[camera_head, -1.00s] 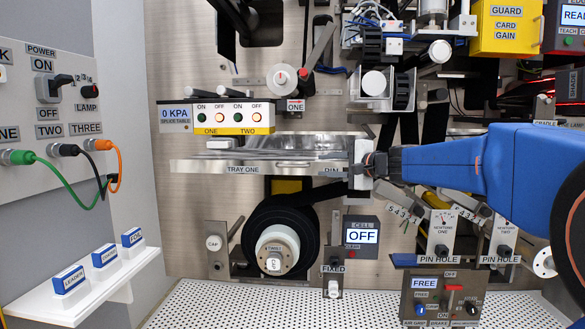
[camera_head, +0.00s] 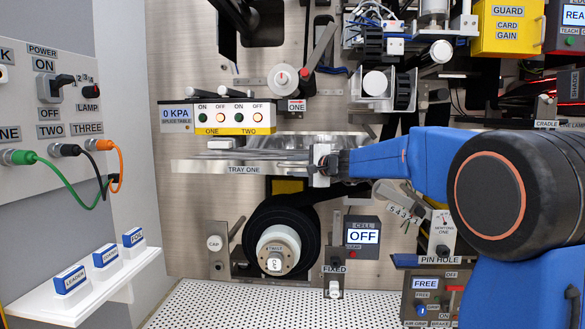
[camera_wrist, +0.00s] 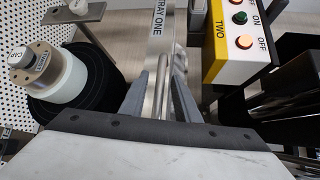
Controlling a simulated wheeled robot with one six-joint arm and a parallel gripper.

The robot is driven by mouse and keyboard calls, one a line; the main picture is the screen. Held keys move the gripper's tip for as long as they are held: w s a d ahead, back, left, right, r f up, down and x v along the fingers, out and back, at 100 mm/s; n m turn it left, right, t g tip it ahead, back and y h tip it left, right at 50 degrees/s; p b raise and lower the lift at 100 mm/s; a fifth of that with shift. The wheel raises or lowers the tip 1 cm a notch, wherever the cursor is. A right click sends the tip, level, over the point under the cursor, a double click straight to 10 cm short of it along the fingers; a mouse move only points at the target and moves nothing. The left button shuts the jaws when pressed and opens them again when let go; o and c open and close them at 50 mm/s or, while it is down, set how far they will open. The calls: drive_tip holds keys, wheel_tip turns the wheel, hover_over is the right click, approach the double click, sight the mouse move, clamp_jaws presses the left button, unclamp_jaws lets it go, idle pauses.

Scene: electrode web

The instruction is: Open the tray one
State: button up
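Tray one (camera_head: 205,167) is a long, flat metal tray with a "TRAY ONE" label on its front, mounted on the panel under the splice table box. My gripper (camera_head: 292,166) is at the right part of the tray, pointing left along its front. In the wrist view, my gripper (camera_wrist: 158,82) has its two grey fingers apart, with the tray's metal front (camera_wrist: 157,60) and a shiny rod (camera_wrist: 180,68) running close to and between them. Whether the fingers touch the metal cannot be told. The right end of the tray is hidden behind my gripper.
The white and yellow button box (camera_head: 234,118) sits just above the tray. A black roll with a white core (camera_head: 279,250) is below it. The cell display (camera_head: 362,236) is below right. A white shelf with labelled blocks (camera_head: 105,255) is at the left.

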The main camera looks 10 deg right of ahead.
drive_tip(key=shift+w+a+f, duration=0.1)
drive_tip(key=shift+w+a, duration=0.15)
drive_tip(key=shift+w, duration=0.25)
clamp_jaws()
drive_tip(key=s+a, duration=0.3)
drive_tip(key=s, duration=0.8)
drive_tip(key=shift+s+a+f, duration=0.25)
drive_tip(key=shift+s+a, duration=0.15)
unclamp_jaws()
drive_tip(key=shift+w, duration=0.1)
drive_tip(key=shift+r, duration=0.25)
